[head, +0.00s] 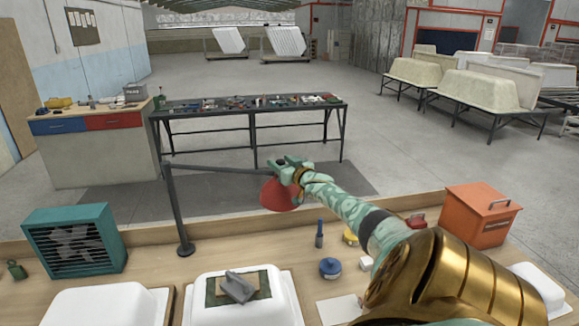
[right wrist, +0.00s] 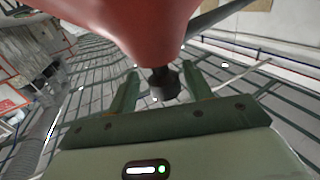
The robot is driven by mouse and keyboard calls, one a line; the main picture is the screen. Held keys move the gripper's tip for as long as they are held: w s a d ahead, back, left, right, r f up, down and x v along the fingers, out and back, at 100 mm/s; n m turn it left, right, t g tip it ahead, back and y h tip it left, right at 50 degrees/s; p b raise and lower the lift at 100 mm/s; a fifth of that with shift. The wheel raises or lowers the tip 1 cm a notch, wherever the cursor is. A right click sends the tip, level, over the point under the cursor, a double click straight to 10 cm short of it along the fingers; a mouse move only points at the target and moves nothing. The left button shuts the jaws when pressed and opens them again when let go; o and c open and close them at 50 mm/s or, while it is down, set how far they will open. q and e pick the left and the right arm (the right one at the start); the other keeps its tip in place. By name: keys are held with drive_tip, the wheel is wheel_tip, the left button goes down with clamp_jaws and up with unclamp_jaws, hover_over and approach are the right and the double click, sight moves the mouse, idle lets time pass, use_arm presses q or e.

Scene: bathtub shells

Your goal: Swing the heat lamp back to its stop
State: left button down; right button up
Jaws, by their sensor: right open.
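The heat lamp has a dark upright post (head: 176,210) on the bench, a thin dark arm reaching right from its top, and a red shade (head: 280,194) at the arm's end. My right gripper (head: 289,163) is at the lamp's end, just above the shade. In the right wrist view the red shade (right wrist: 150,25) fills the top, and a black knob (right wrist: 165,84) sits between the two open green fingers. I cannot tell whether either finger touches it. My left gripper is not in view. The lamp's stop cannot be made out.
On the wooden bench stand a teal fan heater (head: 75,240), a white tub shell (head: 248,309) with a grey tool (head: 238,287) on a green pad, a blue round container (head: 330,268) and an orange toolbox (head: 480,216). A tool table (head: 250,112) stands beyond; the floor between is clear.

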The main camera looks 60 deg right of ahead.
drive_tip(key=shift+s+a, duration=0.25)
drive_tip(key=shift+s, duration=0.05)
drive_tip(key=p+v, duration=0.3)
drive_tip(key=v, duration=0.2)
drive_tip(key=shift+s+d+f, duration=0.1)
drive_tip(key=shift+s, duration=0.15)
drive_tip(key=p+v, duration=0.1)
drive_tip(key=v, duration=0.8)
drive_tip(key=shift+s, duration=0.35)
